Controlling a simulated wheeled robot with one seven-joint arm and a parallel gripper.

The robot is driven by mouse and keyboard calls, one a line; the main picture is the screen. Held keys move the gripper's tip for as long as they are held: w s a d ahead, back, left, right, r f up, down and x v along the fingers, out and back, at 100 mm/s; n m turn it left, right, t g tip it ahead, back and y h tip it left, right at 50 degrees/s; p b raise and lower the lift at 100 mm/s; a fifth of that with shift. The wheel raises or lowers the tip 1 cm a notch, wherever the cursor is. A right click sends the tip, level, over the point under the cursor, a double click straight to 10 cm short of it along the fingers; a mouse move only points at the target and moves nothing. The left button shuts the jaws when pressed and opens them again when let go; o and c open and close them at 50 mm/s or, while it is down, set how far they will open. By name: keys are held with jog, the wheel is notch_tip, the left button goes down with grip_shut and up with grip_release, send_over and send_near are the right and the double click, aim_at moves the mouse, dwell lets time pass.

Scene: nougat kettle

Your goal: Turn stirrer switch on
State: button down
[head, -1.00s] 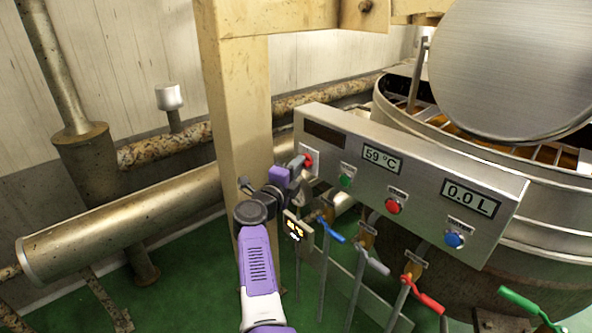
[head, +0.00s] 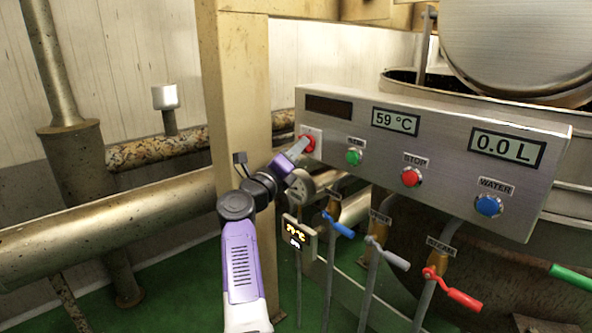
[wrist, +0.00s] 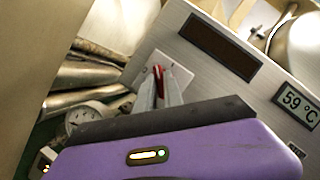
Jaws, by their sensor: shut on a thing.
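The stirrer switch is a red knob (head: 308,143) on a pale plate at the left end of the metal control panel (head: 445,130). In the wrist view the red knob (wrist: 158,72) shows between my fingertips. My gripper (head: 299,149) reaches the panel from the left, its fingers shut on the red knob. In the wrist view my gripper (wrist: 160,82) hides most of the knob, so its exact angle is hard to tell.
A green button (head: 354,157), a red stop button (head: 411,177) and a blue water button (head: 488,205) sit to the right. Valve handles in blue (head: 338,224), grey and red (head: 453,293) stand below. A beige post (head: 240,90) rises behind my arm. The kettle is at right.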

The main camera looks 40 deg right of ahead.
jog(key=shift+w+f+m+g+h+b, duration=0.1)
jog(key=shift+m+g+h+b, duration=0.6)
jog(key=shift+m+b, duration=1.5)
jog(key=shift+w+f+m+g+h+b, duration=0.15)
jog(key=shift+m+g+b, duration=1)
jog(key=shift+m+b, duration=1)
jog(key=shift+w+m+g+h+b, duration=0.1)
jog(key=shift+m+g+h+b, duration=0.6)
jog(key=shift+m+b, duration=1.45)
jog(key=shift+g+y, duration=0.25)
jog(key=shift+g, duration=0.2)
jog(key=c, duration=1.5)
grip_release()
jog(key=shift+o, duration=0.2)
jog(key=shift+r, duration=0.1)
jog(key=shift+a, duration=0.1)
